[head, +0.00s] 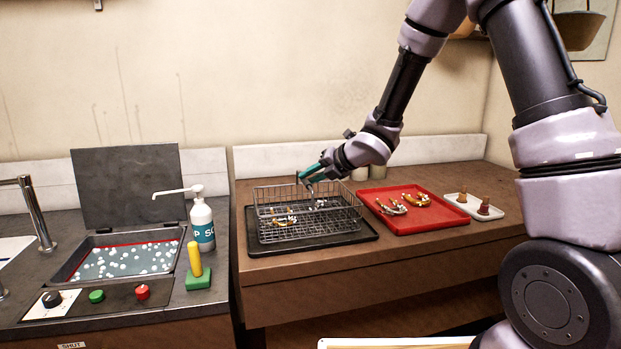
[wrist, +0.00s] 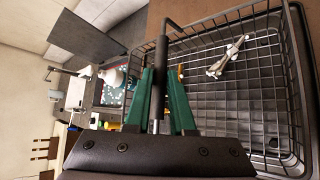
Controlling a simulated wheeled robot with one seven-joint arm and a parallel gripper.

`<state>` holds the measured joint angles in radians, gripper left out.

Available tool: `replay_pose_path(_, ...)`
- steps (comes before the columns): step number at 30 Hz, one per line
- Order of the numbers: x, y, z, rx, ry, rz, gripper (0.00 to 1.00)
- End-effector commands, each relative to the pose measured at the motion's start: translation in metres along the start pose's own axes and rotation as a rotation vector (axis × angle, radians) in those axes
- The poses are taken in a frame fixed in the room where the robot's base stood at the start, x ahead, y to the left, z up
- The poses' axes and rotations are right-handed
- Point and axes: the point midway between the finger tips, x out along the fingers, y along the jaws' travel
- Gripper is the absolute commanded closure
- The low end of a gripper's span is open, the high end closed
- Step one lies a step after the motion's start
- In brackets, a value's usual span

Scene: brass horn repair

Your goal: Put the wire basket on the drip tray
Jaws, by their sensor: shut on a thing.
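The wire basket (head: 345,222) is over the black drip tray (head: 312,246), within most of its outline. I cannot tell whether its bottom touches the tray or hangs just above it. Brass and silver horn parts (head: 284,220) lie in the basket.
A red tray (head: 420,222) with horn parts is right of the drip tray, and a small white tray (head: 480,210) beyond it. Left, across a gap, are an open tank of bubbly liquid (head: 125,260), a soap bottle (head: 201,225) and a green-based yellow peg (head: 196,262).

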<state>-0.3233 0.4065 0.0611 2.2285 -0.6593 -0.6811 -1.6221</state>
Motion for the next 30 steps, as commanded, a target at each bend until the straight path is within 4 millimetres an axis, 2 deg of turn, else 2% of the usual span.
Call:
replay_pose_path(10,0.002,-0.001,-0.001,-0.001,-0.002,0.002,1.00)
replay_pose_path(11,0.002,-0.002,-0.001,0.000,-0.001,0.001,0.71)
replay_pose_path(12,0.002,-0.002,-0.001,0.000,-0.001,0.001,0.55)
replay_pose_path(13,0.001,-0.002,-0.001,0.000,-0.001,0.001,0.48)
replay_pose_path(24,-0.001,-0.001,0.000,-0.001,-0.002,0.000,0.48)
replay_pose_path(26,-0.007,-0.001,0.001,-0.001,-0.003,0.000,0.48)
replay_pose_path(30,-0.032,-0.001,0.001,0.000,-0.005,0.000,0.48)
